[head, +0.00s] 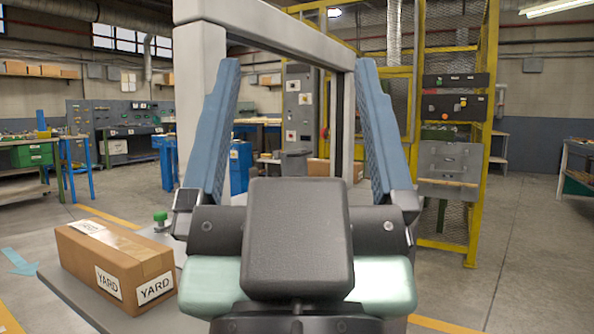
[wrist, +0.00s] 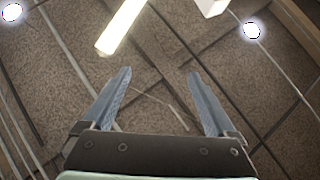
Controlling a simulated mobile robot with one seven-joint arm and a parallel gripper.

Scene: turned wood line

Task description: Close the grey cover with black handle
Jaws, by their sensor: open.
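A grey metal unit (head: 449,158) is mounted on the yellow mesh frame at the right in the head view. A grey flap (head: 447,190) juts out along its lower edge and looks like the cover, standing open. I cannot make out a black handle clearly at this size. My gripper (head: 298,70) is raised close in front of the head camera, left of the unit and well apart from it. Its two blue fingers are spread wide with nothing between them. In the wrist view my gripper (wrist: 160,72) points up at the ceiling, and the cover is not seen there.
Dark control panels (head: 456,95) sit above the grey unit. A cardboard box (head: 115,262) labelled YARD lies on a low grey surface at the lower left. A pale grey frame (head: 270,38) stands behind my gripper. The floor (head: 530,255) at the right is clear.

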